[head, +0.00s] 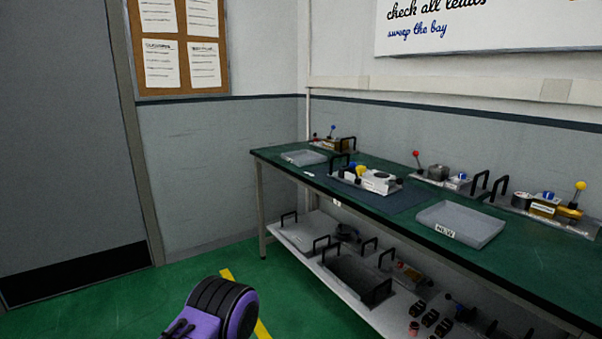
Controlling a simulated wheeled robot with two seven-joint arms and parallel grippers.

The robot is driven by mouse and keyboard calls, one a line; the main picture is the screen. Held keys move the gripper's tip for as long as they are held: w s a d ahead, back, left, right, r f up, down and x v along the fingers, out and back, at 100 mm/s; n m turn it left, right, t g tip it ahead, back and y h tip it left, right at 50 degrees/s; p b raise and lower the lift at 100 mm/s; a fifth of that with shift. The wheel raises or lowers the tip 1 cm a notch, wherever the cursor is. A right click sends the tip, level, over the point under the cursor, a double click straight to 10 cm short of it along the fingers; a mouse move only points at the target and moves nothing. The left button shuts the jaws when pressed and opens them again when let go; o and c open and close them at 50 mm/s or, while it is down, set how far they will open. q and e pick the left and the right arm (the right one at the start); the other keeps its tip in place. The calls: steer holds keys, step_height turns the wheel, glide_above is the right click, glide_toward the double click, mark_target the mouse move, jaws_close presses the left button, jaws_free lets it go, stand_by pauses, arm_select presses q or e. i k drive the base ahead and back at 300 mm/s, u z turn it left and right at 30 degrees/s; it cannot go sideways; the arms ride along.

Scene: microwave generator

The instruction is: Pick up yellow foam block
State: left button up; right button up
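I cannot pick out a yellow foam block for sure. Small yellow things show on the green-topped bench (545,262). One is a rounded yellow piece (361,169) on the light device at the bench's middle. Another is a yellow ball knob (580,186) on a lever at the right, with yellow-brown blocks (543,209) below it. Neither gripper shows. A purple and black part at the bottom, left of centre, looks like one of my arm links.
A grey tray (460,224) with a label stands at the bench's front, and another tray (304,158) at its far left end. A lower shelf (325,262) holds handled plates and small dark parts. Green floor (110,308) is clear left of the bench, before a grey door (60,150).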

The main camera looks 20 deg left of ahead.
mark_target(360, 169)
steer(key=u, duration=1.6)
steer(key=i, duration=2.75)
steer(key=z, duration=2.8)
